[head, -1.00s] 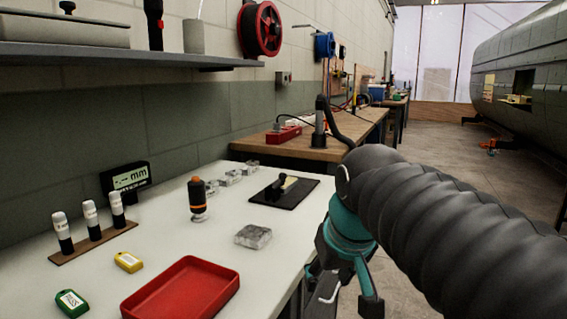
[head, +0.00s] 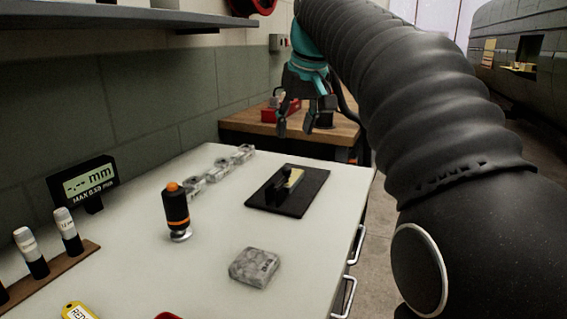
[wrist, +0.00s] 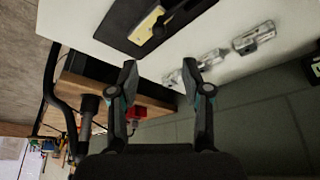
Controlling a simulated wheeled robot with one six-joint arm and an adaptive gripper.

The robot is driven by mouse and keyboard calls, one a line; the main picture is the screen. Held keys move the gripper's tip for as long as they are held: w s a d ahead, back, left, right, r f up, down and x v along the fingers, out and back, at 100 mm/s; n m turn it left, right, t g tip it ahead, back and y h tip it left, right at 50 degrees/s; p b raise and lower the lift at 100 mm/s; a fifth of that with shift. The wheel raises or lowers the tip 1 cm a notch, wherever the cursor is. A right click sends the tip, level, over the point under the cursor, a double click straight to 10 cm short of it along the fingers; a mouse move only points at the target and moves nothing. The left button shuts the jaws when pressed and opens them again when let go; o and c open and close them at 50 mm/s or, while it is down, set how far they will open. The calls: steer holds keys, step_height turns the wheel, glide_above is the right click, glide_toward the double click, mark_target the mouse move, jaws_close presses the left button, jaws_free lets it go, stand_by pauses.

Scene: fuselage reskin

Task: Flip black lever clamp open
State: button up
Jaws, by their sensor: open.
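The black lever clamp (head: 276,186) stands on a black base plate (head: 314,187) on the white table, with a pale yellowish strip (head: 293,179) beside it. In the wrist view the clamp (wrist: 164,24) is at the top, partly cut off, beside the pale strip (wrist: 146,25). Whether the lever is up or down is too small to tell. My gripper (head: 297,133) is open and empty, raised above and beyond the plate. Its fingers (wrist: 159,82) show apart in the wrist view, with nothing between them.
Several clear blocks (head: 218,170) line the wall side. A gauge display (head: 83,184) stands at left. A wooden bench (head: 245,124) with a red box is behind.

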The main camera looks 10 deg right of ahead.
mark_target(288, 168)
steer(key=b+x, duration=0.1)
steer(key=x, duration=1)
steer(key=shift+w+f, duration=0.1)
steer(key=shift+f, duration=0.25)
jaws_close()
